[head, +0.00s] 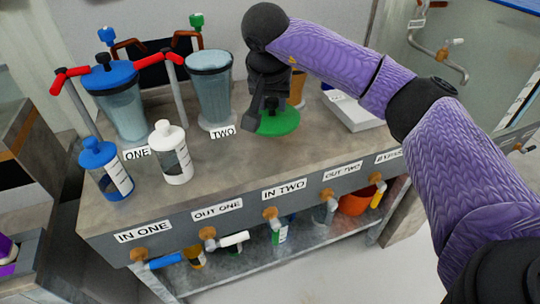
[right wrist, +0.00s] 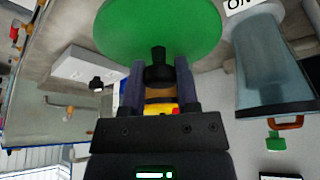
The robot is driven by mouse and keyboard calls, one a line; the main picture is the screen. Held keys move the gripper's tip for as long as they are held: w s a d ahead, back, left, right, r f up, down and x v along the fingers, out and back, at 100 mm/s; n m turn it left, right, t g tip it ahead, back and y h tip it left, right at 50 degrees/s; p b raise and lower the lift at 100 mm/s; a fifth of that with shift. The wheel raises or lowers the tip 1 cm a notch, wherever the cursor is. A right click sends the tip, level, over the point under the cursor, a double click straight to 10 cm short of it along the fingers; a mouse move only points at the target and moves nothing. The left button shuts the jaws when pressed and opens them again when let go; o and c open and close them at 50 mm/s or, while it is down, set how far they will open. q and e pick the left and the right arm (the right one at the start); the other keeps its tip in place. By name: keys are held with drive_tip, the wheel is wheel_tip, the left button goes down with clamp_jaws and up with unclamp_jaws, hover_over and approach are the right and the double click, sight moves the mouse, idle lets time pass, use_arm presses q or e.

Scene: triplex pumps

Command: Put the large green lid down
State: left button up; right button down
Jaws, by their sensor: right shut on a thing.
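The large green lid (head: 283,122) is a flat round disc with a black knob (right wrist: 157,72). My right gripper (head: 262,112) is shut on the knob, with a finger on each side of it in the right wrist view (right wrist: 158,85). The lid is level, at or just above the bench top, right of the canister marked TWO (head: 211,90); I cannot tell whether it touches the bench. The canister has a dark rim and no lid on it, and it also shows in the right wrist view (right wrist: 268,65). My left gripper is out of view.
The canister marked ONE (head: 122,108) wears a blue lid (head: 107,75). A blue-capped bottle (head: 105,172) and a white bottle (head: 172,155) stand in front. A white box (head: 352,110) lies right of the lid. Bench top (head: 235,165) in front is clear; taps line its front edge.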

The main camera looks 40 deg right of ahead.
sight(270, 122)
wheel_tip(270, 122, down, 9)
drive_tip(key=b, duration=0.3)
drive_tip(key=shift+b, duration=0.3)
drive_tip(key=shift+r, duration=0.2)
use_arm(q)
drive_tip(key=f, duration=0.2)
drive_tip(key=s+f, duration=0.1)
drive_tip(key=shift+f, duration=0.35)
use_arm(e)
drive_tip(key=shift+c, duration=1.8)
unclamp_jaws()
drive_tip(key=shift+f, duration=0.1)
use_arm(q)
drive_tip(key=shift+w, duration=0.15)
use_arm(e)
drive_tip(key=p+v, duration=0.6)
drive_tip(key=v, duration=0.5)
drive_tip(key=shift+r, duration=0.45)
drive_tip(key=shift+s+a+r, duration=0.1)
drive_tip(key=shift+s+r, duration=0.05)
drive_tip(key=shift+r, duration=0.1)
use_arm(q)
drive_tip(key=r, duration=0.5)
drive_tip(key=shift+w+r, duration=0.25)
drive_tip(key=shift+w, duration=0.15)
